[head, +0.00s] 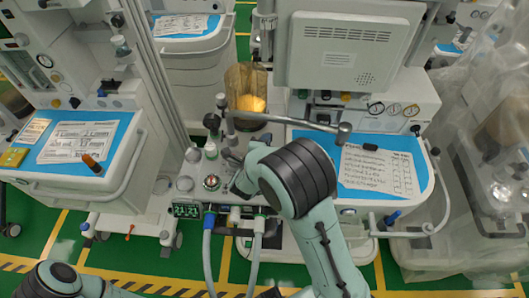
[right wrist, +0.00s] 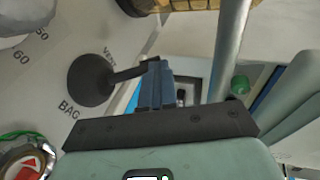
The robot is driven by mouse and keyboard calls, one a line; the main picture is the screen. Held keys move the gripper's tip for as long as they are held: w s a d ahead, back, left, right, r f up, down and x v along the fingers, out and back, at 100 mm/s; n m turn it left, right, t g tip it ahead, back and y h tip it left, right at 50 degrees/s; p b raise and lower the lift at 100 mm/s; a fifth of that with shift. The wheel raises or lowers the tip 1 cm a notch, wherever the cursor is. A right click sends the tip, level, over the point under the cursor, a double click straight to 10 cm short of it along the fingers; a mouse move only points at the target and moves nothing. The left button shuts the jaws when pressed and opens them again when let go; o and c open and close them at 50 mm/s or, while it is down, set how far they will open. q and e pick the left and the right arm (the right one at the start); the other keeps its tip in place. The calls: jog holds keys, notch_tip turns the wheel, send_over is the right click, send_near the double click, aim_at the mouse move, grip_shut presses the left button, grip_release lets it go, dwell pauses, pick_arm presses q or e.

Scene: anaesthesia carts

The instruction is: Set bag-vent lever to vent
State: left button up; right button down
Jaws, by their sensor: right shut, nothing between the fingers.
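The bag-vent lever (right wrist: 92,80) is a dark round knob with a short arm, on a pale panel in the right wrist view. The word VENT is above right of the knob and BAG below left. The lever's arm points right, its tip close beside my right gripper's fingers (right wrist: 156,85); I cannot tell if they touch. The fingers are together with nothing between them. In the head view my right gripper (head: 236,180) is at the middle machine's left side, and the lever is not clearly made out there. Only part of my left arm shows at lower left, without its gripper.
A grey metal bar (head: 290,122) reaches across above the middle machine's worktop. A clear canister with yellow content (head: 248,102) stands behind my gripper. Hoses (head: 207,255) hang below. A blue-topped cart (head: 85,140) stands left, and a plastic-covered machine (head: 490,170) right.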

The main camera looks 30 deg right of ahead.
jog(key=shift+s+d, duration=0.15)
jog(key=shift+s, duration=0.2)
jog(key=shift+w, duration=0.25)
